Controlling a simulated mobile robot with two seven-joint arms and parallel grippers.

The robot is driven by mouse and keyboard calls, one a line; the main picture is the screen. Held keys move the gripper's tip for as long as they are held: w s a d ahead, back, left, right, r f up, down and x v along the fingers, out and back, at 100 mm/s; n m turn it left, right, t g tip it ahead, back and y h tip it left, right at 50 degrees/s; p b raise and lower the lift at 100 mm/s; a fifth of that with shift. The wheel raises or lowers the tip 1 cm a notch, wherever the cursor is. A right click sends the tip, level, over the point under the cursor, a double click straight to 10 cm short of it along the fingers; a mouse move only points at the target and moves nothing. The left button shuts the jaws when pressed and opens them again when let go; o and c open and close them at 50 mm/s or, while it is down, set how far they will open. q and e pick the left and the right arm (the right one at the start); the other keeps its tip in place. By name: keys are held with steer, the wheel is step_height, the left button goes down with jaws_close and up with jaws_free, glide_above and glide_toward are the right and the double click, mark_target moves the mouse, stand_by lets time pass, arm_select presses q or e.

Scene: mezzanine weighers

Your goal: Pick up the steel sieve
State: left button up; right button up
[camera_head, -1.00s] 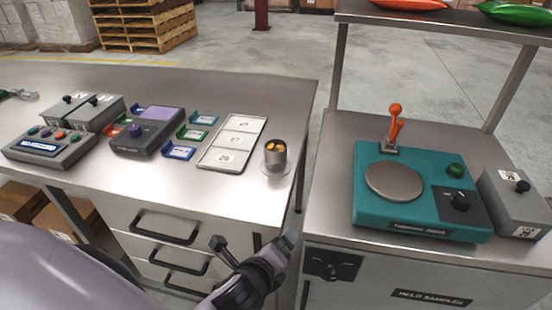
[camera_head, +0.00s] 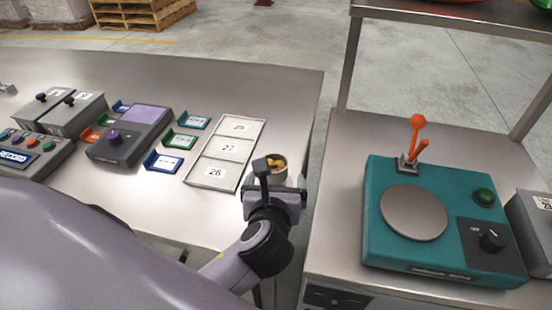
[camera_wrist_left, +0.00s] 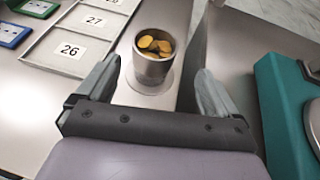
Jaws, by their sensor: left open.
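The steel sieve (camera_head: 280,160) appears to be the small grey metal cup holding yellow pieces, near the right edge of the left bench. It stands upright on a pale round spot, partly hidden behind my gripper in the head view. My left gripper (camera_head: 281,182) is open just in front of it. In the left wrist view the sieve (camera_wrist_left: 152,66) shows between and beyond the spread fingers. I see no clear contact. My right gripper is not in view.
A teal scale (camera_head: 445,225) with an orange lever stands on the right bench, across a narrow gap. Coloured holders (camera_head: 186,140) and grey devices (camera_head: 118,143) fill the left.

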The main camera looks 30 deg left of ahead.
mark_target(274, 172)
arm_select(q)
steer(key=shift+w+a+f, duration=0.15)
steer(key=shift+w+a, duration=0.15)
steer(key=shift+w, duration=0.3)
steer(key=shift+a+x, duration=0.2)
steer(key=shift+x, duration=1.3)
steer(key=shift+a+x, duration=0.2)
steer(key=shift+x, duration=1.25)
steer(key=shift+s, duration=0.15)
steer(key=c, duration=1.3)
